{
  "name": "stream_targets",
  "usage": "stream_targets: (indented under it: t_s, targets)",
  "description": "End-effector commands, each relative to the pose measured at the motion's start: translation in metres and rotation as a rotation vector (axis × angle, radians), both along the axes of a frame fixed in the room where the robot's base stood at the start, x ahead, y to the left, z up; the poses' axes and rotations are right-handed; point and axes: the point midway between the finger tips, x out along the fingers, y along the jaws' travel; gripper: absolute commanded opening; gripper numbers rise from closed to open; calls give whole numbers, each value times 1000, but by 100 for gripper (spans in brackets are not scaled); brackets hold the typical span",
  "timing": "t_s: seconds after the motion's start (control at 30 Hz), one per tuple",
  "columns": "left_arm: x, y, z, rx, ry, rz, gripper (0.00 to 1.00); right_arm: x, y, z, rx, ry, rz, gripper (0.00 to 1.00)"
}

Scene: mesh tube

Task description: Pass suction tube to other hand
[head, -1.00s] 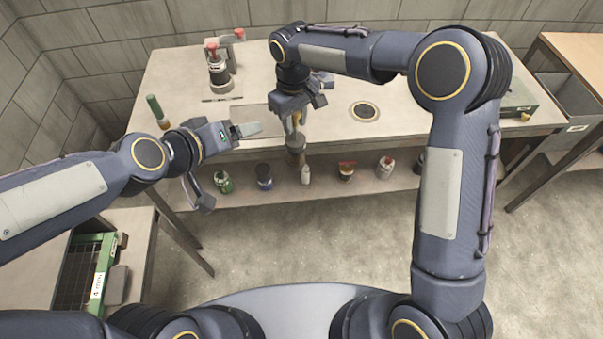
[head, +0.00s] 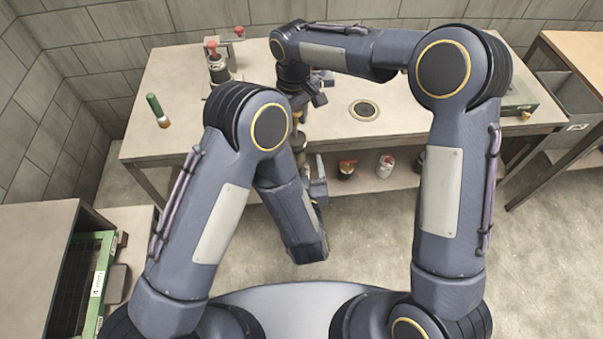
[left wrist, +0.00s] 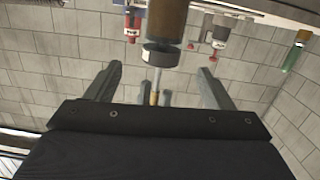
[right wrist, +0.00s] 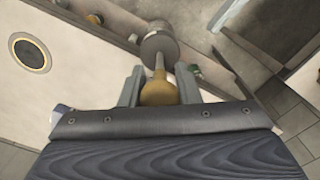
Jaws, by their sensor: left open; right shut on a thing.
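The suction tube shows in the right wrist view as a tan bulb (right wrist: 158,92) with a thin shaft and a grey cylinder beyond. My right gripper (right wrist: 161,78) is shut on it at the tan part. My left gripper (head: 318,185) is lower, in front of the table. In the left wrist view my left gripper (left wrist: 158,70) is open. The tube's brown body and dark collar (left wrist: 160,55) line up between its fingers; contact is not visible.
Jars (head: 385,165) stand on the lower shelf. A green rack (head: 98,275) is at left. The floor in front of the table is clear.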

Motion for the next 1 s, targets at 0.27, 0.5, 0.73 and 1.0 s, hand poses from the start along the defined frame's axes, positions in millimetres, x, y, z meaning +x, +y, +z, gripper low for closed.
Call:
stream_targets:
  t_s: [0.27, 0.5, 0.73, 1.0]
  targets:
    - [-13, -3, -7, 59, -105, -15, 75, 0, 0, 1, 1, -1, 0, 0]
    - [21, -2, -6, 58, -109, -10, 75, 0, 0, 0, 1, -1, 0, 0]
    - [66, -1, -6, 59, -108, -10, 75, 0, 0, 0, 1, -1, 0, 0]
    - [98, -2, -7, 60, -106, -14, 75, 0, 0, 0, 1, -1, 0, 0]
